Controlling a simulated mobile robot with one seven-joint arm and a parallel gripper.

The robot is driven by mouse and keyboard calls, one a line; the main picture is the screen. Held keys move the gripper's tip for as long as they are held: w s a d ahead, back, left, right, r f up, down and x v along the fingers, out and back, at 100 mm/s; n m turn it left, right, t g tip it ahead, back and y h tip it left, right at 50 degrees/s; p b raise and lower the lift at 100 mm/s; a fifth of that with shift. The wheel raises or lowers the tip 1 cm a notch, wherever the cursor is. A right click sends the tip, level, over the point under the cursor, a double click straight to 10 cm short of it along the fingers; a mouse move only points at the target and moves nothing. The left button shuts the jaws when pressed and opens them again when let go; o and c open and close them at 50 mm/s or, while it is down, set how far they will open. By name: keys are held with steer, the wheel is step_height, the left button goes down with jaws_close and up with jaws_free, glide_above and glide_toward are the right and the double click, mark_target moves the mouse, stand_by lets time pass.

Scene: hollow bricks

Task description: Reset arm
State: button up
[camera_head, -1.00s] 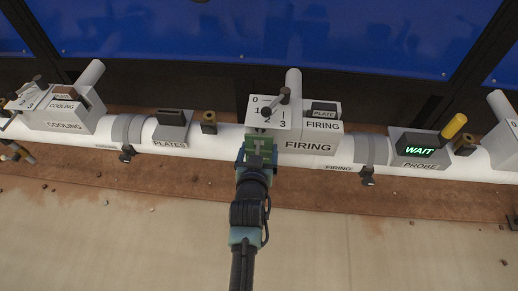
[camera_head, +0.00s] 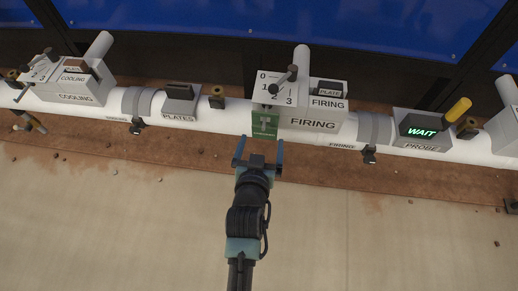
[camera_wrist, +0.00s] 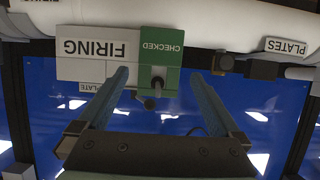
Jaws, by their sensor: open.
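My gripper (camera_head: 259,155) is open and empty, in front of the white pipe. Its two fingers point at the green "CHECKED" tag (camera_head: 265,124) on the left part of the firing box (camera_head: 313,124). A gap shows between the fingertips and the tag. In the wrist view the fingers of my gripper (camera_wrist: 158,90) stand apart, with the green tag (camera_wrist: 161,43) and its small dark lever between and beyond them. The firing box (camera_wrist: 97,45) appears upside down there. A dial marked 0 to 3 with a dark handle (camera_head: 284,79) sits on top of the firing box.
The white pipe (camera_head: 225,116) runs across the view. It carries the plates box (camera_head: 181,102), the cooling box (camera_head: 78,88) at left, and the probe box (camera_head: 423,131) at right, showing "WAIT". A yellow-ended handle (camera_head: 458,109) sticks up there. The floor in front is clear apart from small stones.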

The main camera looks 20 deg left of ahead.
steer(key=shift+p+v, duration=0.4)
steer(key=shift+v, duration=1.8)
steer(key=w+d+r+m+t, duration=0.1)
steer(key=w+d+r+t, duration=0.15)
steer(key=r, duration=0.95)
steer(key=w+d+r+t+h, duration=0.1)
steer(key=w+d+r+t, duration=0.2)
steer(key=r, duration=0.9)
steer(key=w+d+r+m+t, duration=0.15)
steer(key=w+r, duration=0.25)
steer(key=r, duration=0.8)
steer(key=s+d+r+t+h+p, duration=0.15)
steer(key=s+r, duration=0.25)
steer(key=r, duration=0.6)
steer(key=s+d+r+t, duration=0.3)
steer(key=s+r, duration=0.2)
steer(key=r, duration=0.4)
steer(key=s+d+r+t+h+p, duration=0.1)
steer(key=s+d+r+t, duration=0.2)
steer(key=r, duration=0.7)
step_height(320, 180, up, 23)
steer(key=a+p, duration=0.1)
steer(key=p, duration=2.2)
steer(key=shift+s+m, duration=0.3)
steer(key=shift+m, duration=0.05)
steer(key=shift+f, duration=0.1)
